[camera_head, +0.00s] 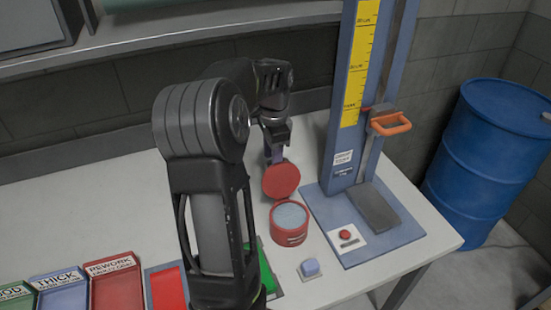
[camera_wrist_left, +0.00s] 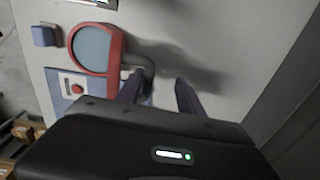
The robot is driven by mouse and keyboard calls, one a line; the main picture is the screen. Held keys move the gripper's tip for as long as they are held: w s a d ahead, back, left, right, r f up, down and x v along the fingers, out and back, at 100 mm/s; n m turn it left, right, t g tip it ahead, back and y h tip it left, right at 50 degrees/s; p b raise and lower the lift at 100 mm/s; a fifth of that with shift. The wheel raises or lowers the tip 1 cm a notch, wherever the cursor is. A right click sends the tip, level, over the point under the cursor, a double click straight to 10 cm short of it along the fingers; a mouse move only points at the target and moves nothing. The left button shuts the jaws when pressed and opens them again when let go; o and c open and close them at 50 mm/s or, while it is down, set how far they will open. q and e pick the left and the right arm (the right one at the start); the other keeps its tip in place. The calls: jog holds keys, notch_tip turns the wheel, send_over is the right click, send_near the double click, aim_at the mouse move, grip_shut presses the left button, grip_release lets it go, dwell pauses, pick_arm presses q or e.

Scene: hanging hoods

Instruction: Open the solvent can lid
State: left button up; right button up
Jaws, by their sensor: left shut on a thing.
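The red solvent can (camera_head: 289,224) stands on the white table, its round mouth showing a pale grey-blue surface. Its red lid (camera_head: 281,180) is raised and tilted back at the can's far side. My left gripper (camera_head: 273,155) is at the lid's upper edge, shut on the lid; the exact contact is small and partly hidden. In the left wrist view the can (camera_wrist_left: 94,49) is at upper left, and the fingers of my left gripper (camera_wrist_left: 158,92) reach towards a grey curved part beside its red rim. My right gripper is not in view.
A blue press-like stand (camera_head: 390,240) with a yellow scale and orange handle is right of the can. A blue button block (camera_head: 310,269) sits in front. Coloured trays (camera_head: 115,285) are at front left. A blue drum (camera_head: 490,150) stands beyond the table.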

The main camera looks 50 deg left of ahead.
pick_arm(q)
jog(key=shift+o, duration=0.4)
jog(key=shift+a, duration=0.75)
jog(key=shift+d+r, duration=0.1)
notch_tip(320, 180, up, 8)
jog(key=d, duration=0.1)
jog(key=shift+b, duration=0.45)
jog(key=shift+d+f, duration=0.15)
jog(key=shift+f, duration=0.1)
